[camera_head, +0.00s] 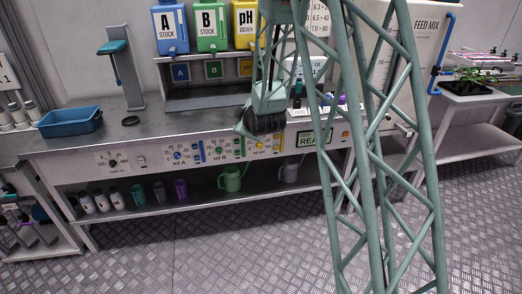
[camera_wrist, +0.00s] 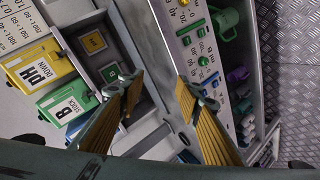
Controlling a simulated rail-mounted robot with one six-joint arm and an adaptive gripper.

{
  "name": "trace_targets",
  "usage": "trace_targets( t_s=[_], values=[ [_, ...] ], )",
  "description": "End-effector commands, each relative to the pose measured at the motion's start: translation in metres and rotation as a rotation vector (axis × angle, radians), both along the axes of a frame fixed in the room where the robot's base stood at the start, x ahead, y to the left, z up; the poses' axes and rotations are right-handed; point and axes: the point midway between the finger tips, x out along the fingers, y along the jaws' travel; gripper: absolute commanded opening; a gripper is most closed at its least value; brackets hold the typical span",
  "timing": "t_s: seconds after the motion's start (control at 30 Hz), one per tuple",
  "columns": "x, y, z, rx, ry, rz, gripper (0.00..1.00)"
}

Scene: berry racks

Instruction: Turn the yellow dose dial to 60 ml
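The yellow pH dose section (camera_head: 262,146) is on the front panel of the bench, below my gripper (camera_head: 262,122) in the head view. The yellow dial is too small there for me to read its setting. In the wrist view my gripper (camera_wrist: 160,78) is open, with its two yellow-ridged fingers wide apart and nothing between them. The panel (camera_wrist: 195,25) runs down beside the right finger. Its green dial parts (camera_wrist: 203,61) show, while the yellow dial is cut off or out of view at the top edge.
Stock containers A (camera_head: 170,28), B (camera_head: 210,25) and yellow pH (camera_head: 246,22) stand on the shelf behind. A blue tray (camera_head: 70,122) is at the left on the bench. A green jug (camera_head: 230,180) and several bottles stand on the lower shelf. The floor in front is clear.

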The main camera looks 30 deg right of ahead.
Motion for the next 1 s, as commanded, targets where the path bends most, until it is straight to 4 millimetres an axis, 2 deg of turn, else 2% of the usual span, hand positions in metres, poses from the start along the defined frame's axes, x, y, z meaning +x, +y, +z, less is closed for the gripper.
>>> trace_targets(
  t_s=[0.03,0.5,1.0],
  values=[
    [0.004,-0.003,-0.008,-0.01,-0.005,0.003,0.32],
    [0.034,-0.029,-0.061,-0.139,-0.087,0.042,0.32],
    [0.047,-0.055,-0.119,-0.281,-0.171,0.07,0.32]
  ],
)
